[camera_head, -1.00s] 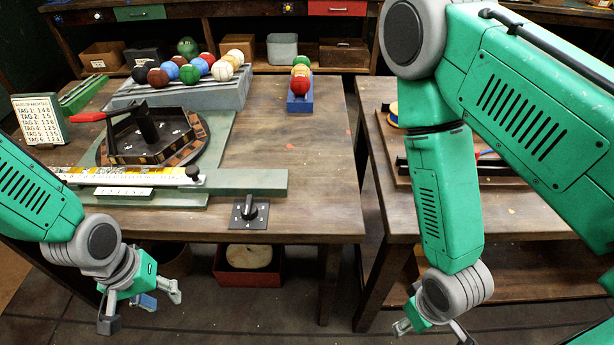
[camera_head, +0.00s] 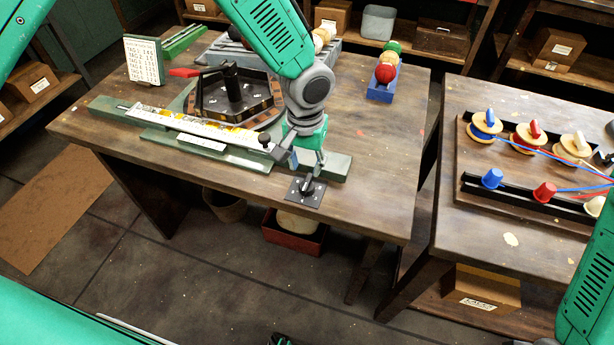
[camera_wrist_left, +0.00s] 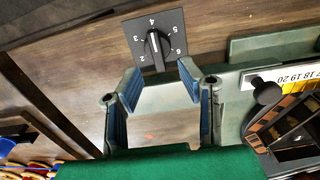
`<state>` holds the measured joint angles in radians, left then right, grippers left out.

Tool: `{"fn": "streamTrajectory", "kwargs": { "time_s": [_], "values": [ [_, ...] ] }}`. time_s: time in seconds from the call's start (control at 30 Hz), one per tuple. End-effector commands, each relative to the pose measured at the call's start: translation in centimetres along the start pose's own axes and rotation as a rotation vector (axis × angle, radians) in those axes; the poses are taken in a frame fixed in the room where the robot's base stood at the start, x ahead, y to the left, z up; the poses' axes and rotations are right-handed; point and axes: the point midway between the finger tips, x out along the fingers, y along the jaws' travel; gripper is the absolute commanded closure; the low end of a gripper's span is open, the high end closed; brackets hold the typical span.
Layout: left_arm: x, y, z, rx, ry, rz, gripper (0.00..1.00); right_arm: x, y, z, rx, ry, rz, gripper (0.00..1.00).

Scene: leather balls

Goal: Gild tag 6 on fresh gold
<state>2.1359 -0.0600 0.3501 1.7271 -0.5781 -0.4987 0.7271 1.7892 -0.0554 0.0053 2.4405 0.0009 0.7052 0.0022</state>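My left gripper (camera_head: 305,160) is open and empty, just above and behind the black dial (camera_head: 307,190) on the front of the table. In the left wrist view the blue-padded fingers of the left gripper (camera_wrist_left: 158,88) stand apart, with the dial (camera_wrist_left: 156,42) just beyond them. The dial has numbers around it, and its knob's white line points at 4. A strip with yellow and white parts (camera_head: 205,130) lies on a green rail, with a black knob (camera_head: 265,141) at its right end. A dark many-sided tray (camera_head: 210,105) with a black post stands behind. My right gripper is not clearly visible.
A tag card (camera_head: 143,60) stands at the back left; its figures are too small to read surely. A blue rack (camera_head: 383,82) holds balls. The right-hand table carries a board with spools (camera_head: 530,138), coloured plugs and wires. A red box (camera_head: 295,232) is under the table.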

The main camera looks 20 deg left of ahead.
Motion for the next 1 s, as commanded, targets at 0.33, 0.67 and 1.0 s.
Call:
{"fn": "streamTrajectory", "kwargs": {
  "time_s": [0.33, 0.67, 1.0],
  "values": [
    [5.0, -0.1, 0.0, 0.002, 0.000, 0.001, 0.67, -0.4, 0.1, 0.0, 0.001, 0.000, 0.001, 0.53],
    [5.5, -0.1, 0.0, 0.001, 0.001, 0.002, 0.67, -0.4, 0.0, 0.0, 0.001, 0.000, 0.000, 0.53],
    [5.5, -0.1, 0.1, 0.001, -0.001, -0.001, 1.00, -0.4, 0.1, 0.0, 0.001, 0.000, 0.001, 0.53]
  ]
}}
